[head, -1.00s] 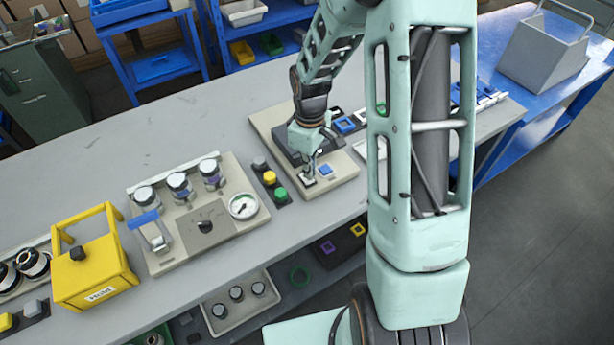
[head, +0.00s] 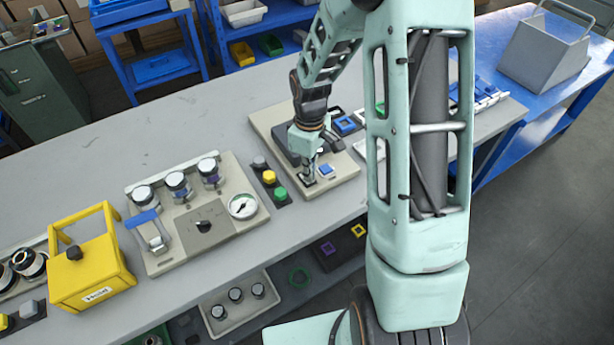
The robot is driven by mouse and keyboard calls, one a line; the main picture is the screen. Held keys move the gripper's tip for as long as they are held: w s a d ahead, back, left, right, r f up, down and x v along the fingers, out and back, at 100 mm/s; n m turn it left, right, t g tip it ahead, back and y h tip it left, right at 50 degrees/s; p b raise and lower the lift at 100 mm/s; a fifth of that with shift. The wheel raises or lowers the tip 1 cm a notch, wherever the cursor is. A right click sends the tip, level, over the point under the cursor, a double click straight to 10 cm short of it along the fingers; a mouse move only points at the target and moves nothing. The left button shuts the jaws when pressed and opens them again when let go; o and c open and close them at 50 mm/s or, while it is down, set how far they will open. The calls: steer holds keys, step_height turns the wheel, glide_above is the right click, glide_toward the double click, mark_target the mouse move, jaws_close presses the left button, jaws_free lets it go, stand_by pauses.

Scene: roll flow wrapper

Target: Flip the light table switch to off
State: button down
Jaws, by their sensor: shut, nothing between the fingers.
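I take this panel to be the light table, but cannot be sure. My gripper (head: 308,181) points down at the panel's front left part, just left of the blue square. Its fingers are shut with nothing between them. A small switch-like fitting is at the fingertips, mostly hidden by them. I cannot tell its position or whether the fingers touch it.
Left of the panel is a strip with yellow (head: 269,177) and green buttons (head: 280,194). Farther left are a unit with a gauge (head: 242,206) and a yellow frame box (head: 92,272). Bare bench (head: 150,130) lies behind them.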

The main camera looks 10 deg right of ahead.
steer(key=shift+f, duration=0.35)
steer(key=shift+r, duration=0.2)
steer(key=shift+r+p, duration=2.45)
steer(key=shift+r, duration=0.95)
